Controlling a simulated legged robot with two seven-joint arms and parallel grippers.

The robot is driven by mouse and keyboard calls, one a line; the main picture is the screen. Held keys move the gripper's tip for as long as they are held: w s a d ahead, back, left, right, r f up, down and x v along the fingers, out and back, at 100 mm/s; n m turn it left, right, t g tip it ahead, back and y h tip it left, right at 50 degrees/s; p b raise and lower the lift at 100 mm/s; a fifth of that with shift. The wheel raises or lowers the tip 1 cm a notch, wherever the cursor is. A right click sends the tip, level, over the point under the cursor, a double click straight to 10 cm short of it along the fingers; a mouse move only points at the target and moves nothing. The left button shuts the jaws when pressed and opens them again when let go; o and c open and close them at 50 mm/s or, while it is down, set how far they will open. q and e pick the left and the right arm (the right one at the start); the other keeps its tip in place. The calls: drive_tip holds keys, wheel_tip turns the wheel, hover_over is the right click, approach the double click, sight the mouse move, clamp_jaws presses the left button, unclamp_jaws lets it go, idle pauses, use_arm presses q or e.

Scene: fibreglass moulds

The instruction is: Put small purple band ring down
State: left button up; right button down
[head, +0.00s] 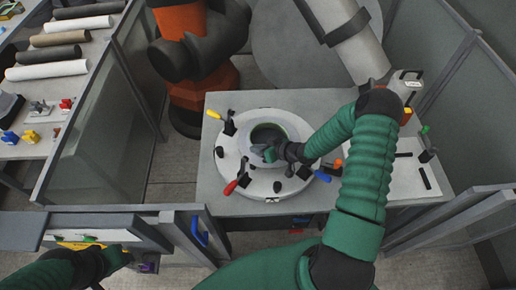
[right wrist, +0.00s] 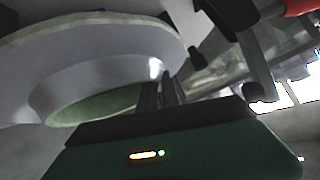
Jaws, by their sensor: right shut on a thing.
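A small ring (head: 282,128), greyish outside and green inside, sits at the middle of the round white mould (head: 237,170). No purple band is clear on it in the head view. My right gripper (head: 268,154) reaches in from the right and is shut on the ring's near wall. In the right wrist view the fingers (right wrist: 161,95) meet the wall of a pale lavender ring (right wrist: 95,68) with a green inside. I cannot tell whether the ring rests fully on the mould. My left gripper (head: 121,258) is low at the left, away from the mould; its jaws are unclear.
Clamps with yellow (head: 213,114), red (head: 231,187) and blue (head: 322,177) handles surround the mould on the grey table (head: 222,207). An orange robot arm (head: 183,20) stands behind. A bench with fabric rolls (head: 47,70) is at the left, beyond a panel (head: 95,120).

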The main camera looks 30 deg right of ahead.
drive_tip(key=shift+w+f, duration=0.1)
drive_tip(key=shift+f, duration=0.15)
drive_tip(key=c, duration=1.6)
unclamp_jaws()
drive_tip(key=shift+a, duration=0.1)
drive_tip(key=shift+o, duration=0.2)
